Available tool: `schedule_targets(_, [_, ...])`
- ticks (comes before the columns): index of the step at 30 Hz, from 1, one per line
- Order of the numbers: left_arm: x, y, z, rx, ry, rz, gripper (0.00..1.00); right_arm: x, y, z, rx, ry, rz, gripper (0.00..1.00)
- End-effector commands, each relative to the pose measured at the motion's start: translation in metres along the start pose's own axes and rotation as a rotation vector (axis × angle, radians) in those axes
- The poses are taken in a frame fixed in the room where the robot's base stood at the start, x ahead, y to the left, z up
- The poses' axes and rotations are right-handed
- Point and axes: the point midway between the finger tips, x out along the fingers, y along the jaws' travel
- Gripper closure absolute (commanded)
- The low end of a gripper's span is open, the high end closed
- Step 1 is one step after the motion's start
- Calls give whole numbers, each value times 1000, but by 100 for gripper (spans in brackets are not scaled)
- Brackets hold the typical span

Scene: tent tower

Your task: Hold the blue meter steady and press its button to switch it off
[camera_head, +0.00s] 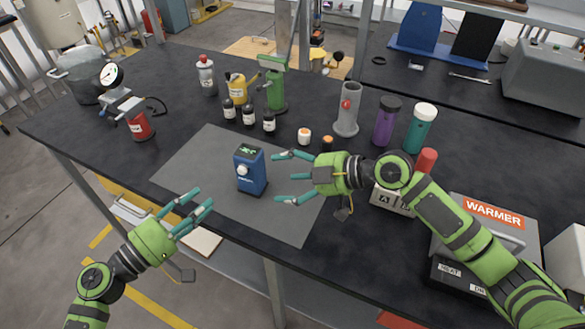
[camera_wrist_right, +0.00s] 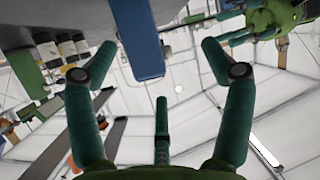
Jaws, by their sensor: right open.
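The blue meter (camera_head: 250,175) stands upright on the grey mat (camera_head: 190,165). It has a small lit green display near its top and a round white button (camera_head: 242,170) on its front. My right gripper (camera_head: 284,177) is open just right of the meter, its fingers pointing at it without closing on it. In the right wrist view the meter (camera_wrist_right: 143,45) shows as a blue block ahead, between the spread fingertips. My left gripper (camera_head: 190,210) is open and empty, in front and to the left of the meter, near the table's front edge.
Small dark bottles (camera_head: 248,116), a yellow can (camera_head: 237,88) and a green device (camera_head: 274,90) stand behind the mat. A white-capped jar (camera_head: 304,136) is behind my right gripper. Purple (camera_head: 386,122) and teal (camera_head: 420,130) bottles and a warmer (camera_head: 490,225) stand right. The mat's left part is clear.

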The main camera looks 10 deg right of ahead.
Motion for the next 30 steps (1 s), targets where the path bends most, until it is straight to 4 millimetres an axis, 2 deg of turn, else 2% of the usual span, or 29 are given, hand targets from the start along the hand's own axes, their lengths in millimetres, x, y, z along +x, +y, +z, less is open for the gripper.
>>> schedule_targets(1, [0,0,0,0,0,0,61,-5,11,9,77,-6,32,18])
schedule_targets(3, [0,0,0,0,0,0,61,-6,19,13,174,5,55,18])
schedule_targets(7, [0,0,0,0,0,0,61,-5,26,16,279,21,78,18])
schedule_targets(11, [0,0,0,0,0,0,61,3,29,17,308,28,83,18])
schedule_targets(14, [0,0,0,0,0,0,61,16,30,16,309,29,81,18])
schedule_targets(24, [0,0,0,0,0,0,61,81,35,15,306,28,81,18])
schedule_targets(30, [0,0,0,0,0,0,61,105,37,15,305,27,81,18])
